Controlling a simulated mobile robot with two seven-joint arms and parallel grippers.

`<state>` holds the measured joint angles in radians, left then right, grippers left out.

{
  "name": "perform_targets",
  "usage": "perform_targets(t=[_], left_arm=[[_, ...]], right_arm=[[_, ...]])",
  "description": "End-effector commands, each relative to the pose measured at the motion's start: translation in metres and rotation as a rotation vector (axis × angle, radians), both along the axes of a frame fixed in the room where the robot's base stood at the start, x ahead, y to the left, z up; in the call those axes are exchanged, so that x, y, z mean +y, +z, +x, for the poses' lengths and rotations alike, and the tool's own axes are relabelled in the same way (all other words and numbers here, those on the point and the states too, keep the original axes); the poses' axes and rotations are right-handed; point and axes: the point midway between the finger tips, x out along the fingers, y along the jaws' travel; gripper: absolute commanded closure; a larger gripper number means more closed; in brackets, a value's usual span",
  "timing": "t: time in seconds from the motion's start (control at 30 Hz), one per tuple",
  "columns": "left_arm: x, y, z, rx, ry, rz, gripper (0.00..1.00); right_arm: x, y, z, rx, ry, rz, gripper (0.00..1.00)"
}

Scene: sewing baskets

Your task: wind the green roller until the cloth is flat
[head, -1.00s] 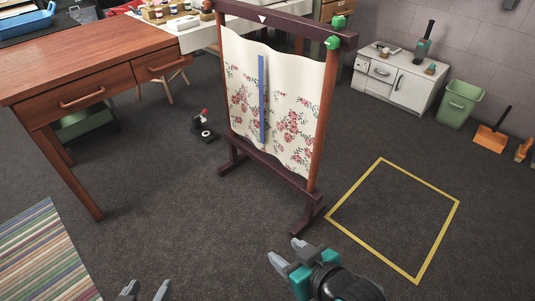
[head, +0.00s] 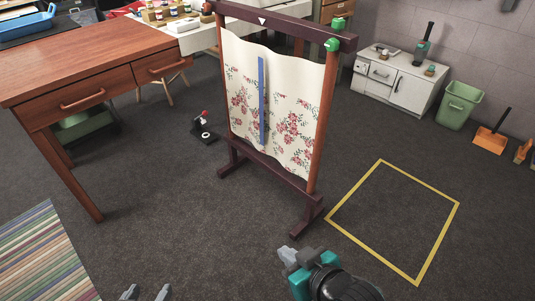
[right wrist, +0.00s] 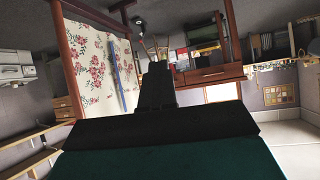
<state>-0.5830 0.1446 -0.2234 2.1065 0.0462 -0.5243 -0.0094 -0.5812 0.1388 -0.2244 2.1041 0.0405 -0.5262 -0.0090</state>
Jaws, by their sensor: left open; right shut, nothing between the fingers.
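A dark wooden frame (head: 270,180) stands on the floor. The cream floral cloth (head: 285,90) hangs in it with wavy edges and soft folds, and a blue strip (head: 262,100) runs down its front. The cloth also shows turned sideways in the right wrist view (right wrist: 88,72). A green knob (head: 333,44) sits at the frame's upper right, with another green knob (head: 338,23) just behind it. My right gripper (head: 286,254) is shut and empty, low in front of the frame, apart from the knobs. My left gripper (head: 147,291) is open and empty at the bottom edge.
A wooden desk (head: 90,60) stands left of the frame. A yellow floor outline (head: 440,238) lies to the right. A white cabinet (head: 405,88) and a green bin (head: 458,104) stand by the wall. A small black and red device (head: 203,130) sits behind the frame. The floor in front is clear.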

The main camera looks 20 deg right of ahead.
Motion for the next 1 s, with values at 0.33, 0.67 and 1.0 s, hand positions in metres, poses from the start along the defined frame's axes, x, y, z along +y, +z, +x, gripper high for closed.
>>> perform_targets(t=[0.33,0.67,1.0], left_arm=[[0.0,0.002,0.0,0.001,0.001,0.0,0.41],[0.0,0.004,0.0,0.002,0.0,0.0,0.41],[0.0,0.007,0.0,0.002,0.0,0.0,0.41]], right_arm=[[0.005,0.0,0.005,-0.001,-0.016,0.001,1.0],[0.01,0.0,0.009,-0.001,-0.031,0.002,1.0],[0.019,0.0,0.013,0.0,-0.042,0.006,1.0]])
